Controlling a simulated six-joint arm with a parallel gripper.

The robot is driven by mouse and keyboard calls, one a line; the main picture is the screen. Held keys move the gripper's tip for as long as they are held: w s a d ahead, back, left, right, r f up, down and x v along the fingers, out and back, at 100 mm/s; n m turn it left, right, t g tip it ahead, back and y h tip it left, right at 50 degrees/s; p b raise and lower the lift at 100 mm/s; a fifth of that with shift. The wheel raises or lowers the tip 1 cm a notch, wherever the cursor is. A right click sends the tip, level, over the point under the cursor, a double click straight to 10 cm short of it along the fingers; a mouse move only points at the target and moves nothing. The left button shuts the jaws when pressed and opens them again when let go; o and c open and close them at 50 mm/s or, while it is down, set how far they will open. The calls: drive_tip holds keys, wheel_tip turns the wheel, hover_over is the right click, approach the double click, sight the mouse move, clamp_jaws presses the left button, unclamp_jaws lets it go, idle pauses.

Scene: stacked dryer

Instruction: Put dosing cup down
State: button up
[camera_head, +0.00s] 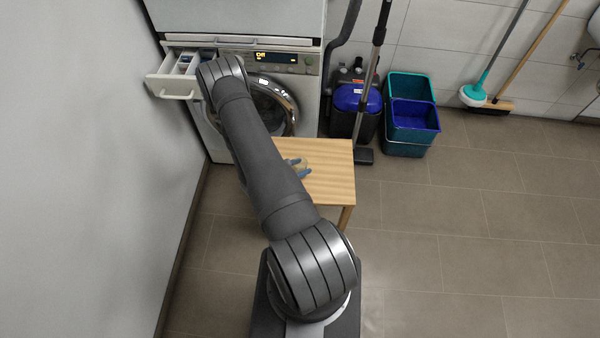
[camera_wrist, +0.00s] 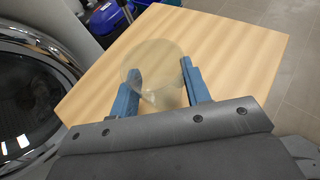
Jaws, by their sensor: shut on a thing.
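The dosing cup (camera_wrist: 153,62) is a translucent, pale, round cup seen over the wooden table in the wrist view. My gripper (camera_wrist: 160,76) has blue fingers shut on it, one on each side. The wooden table (camera_wrist: 245,50) lies beneath; I cannot tell whether the cup touches it or is just above it. In the head view, the cup (camera_head: 301,163) and part of the blue fingers show over the left part of the table (camera_head: 335,178), and my arm hides the rest of the gripper.
The washing machine (camera_head: 298,70) stands behind the table, with its detergent drawer (camera_head: 172,84) pulled out at the left. A vacuum cleaner (camera_head: 356,100) and teal and blue buckets (camera_head: 410,112) stand behind to the right. The table's right side and the floor beyond are clear.

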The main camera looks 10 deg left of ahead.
drive_tip(key=shift+f, duration=2)
drive_tip(key=o, duration=1)
drive_tip(key=shift+f, duration=0.15)
drive_tip(key=shift+a+r, duration=0.15)
drive_tip(key=shift+r, duration=0.05)
drive_tip(key=v, duration=1.1)
drive_tip(key=shift+s+a+r, duration=0.1)
drive_tip(key=shift+s+a, duration=0.15)
drive_tip(key=shift+s, duration=0.1)
